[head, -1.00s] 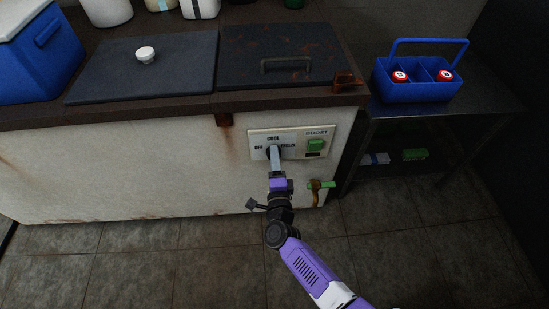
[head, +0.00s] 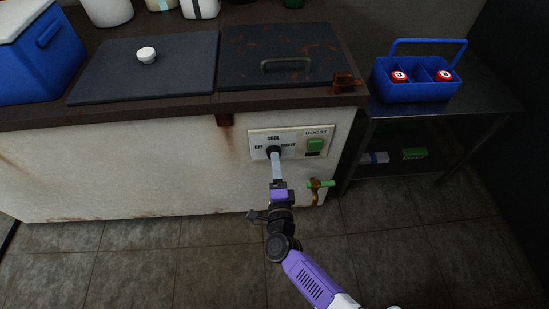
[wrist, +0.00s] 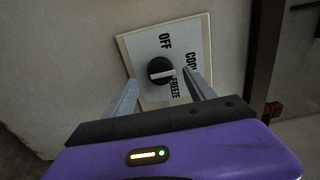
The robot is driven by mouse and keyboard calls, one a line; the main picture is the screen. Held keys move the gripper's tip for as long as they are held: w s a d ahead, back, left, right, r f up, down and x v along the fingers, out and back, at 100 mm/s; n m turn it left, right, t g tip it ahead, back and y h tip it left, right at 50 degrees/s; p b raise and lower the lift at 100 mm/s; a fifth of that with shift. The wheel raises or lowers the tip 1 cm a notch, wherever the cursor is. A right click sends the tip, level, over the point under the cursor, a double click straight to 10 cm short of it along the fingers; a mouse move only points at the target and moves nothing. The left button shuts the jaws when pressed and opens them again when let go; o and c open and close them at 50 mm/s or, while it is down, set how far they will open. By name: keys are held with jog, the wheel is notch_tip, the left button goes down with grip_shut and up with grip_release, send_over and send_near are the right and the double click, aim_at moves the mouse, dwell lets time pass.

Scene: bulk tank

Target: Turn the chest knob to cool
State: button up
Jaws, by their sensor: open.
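The chest knob (head: 273,151) is a round black dial on a white plate (head: 257,134) on the chest's front. OFF is at its left, COOL above and FREEZE at its right.
A green BOOST switch (head: 315,146) is right of the knob. A green-handled tap (head: 320,184) juts out below it, close to my gripper. A blue caddy (head: 420,92) stands on the side table at right. The floor in front is clear.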

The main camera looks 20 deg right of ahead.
jog(key=shift+p+v, duration=0.35)
jog(key=shift+v, duration=1.8)
jog(key=s+a+r+n+t+y, duration=0.25)
jog(key=a+r+n+y, duration=0.2)
jog(key=r+n, duration=0.4)
jog(key=s+d+r+n+g, duration=0.2)
jog(key=s+r+n, duration=0.2)
jog(key=s, duration=0.7)
jog(key=s+d+r+n+g+y, duration=0.15)
jog(key=s+r+n, duration=0.3)
jog(key=s, duration=0.75)
jog(key=s+d+r+n+g, duration=0.1)
jog(key=s+d+r+n, duration=0.3)
jog(key=s, duration=0.7)
notch_tip(320, 180, up, 17)
jog(key=p, duration=1.7)
jog(key=shift+a+n, duration=0.3)
jog(key=shift+a, duration=0.1)
